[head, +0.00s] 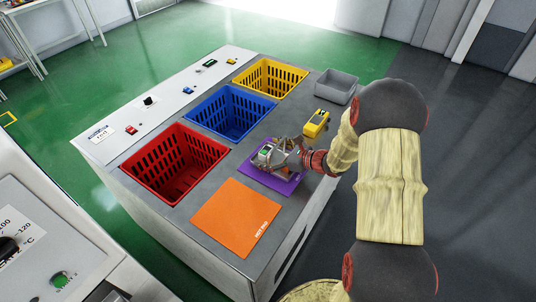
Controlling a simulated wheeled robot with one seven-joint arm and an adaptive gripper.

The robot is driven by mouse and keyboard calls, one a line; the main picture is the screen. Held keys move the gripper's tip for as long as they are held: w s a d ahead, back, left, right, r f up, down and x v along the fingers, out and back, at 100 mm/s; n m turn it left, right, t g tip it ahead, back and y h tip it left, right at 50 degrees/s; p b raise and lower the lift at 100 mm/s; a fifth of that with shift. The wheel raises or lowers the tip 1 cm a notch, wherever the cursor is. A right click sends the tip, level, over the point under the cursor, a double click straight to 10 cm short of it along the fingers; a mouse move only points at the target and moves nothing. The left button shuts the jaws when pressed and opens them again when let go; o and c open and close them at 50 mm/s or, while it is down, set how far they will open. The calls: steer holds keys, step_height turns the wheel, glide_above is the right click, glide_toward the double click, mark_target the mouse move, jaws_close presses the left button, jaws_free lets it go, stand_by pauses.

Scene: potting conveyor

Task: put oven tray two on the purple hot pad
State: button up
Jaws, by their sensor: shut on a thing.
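The purple hot pad (290,187) lies flat on the grey counter, between the orange pad and the yellow device. My gripper (267,153) is over the purple pad, reaching in from the right. It is shut on a small grey tray (262,162), taken to be oven tray two, with something green and white on it. The tray is over the pad; I cannot tell whether it touches it. My gripper hides part of the tray and pad. No number on the tray can be read.
An orange pad (236,218) lies in front. Red (172,163), blue (230,112) and yellow (270,78) baskets line the left side. A yellow device (316,123) and a grey bin (337,86) stand behind my gripper. A panel with small controls (165,105) runs along the far left.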

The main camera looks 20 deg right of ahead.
steer(key=shift+f, duration=0.15)
steer(key=o, duration=1.1)
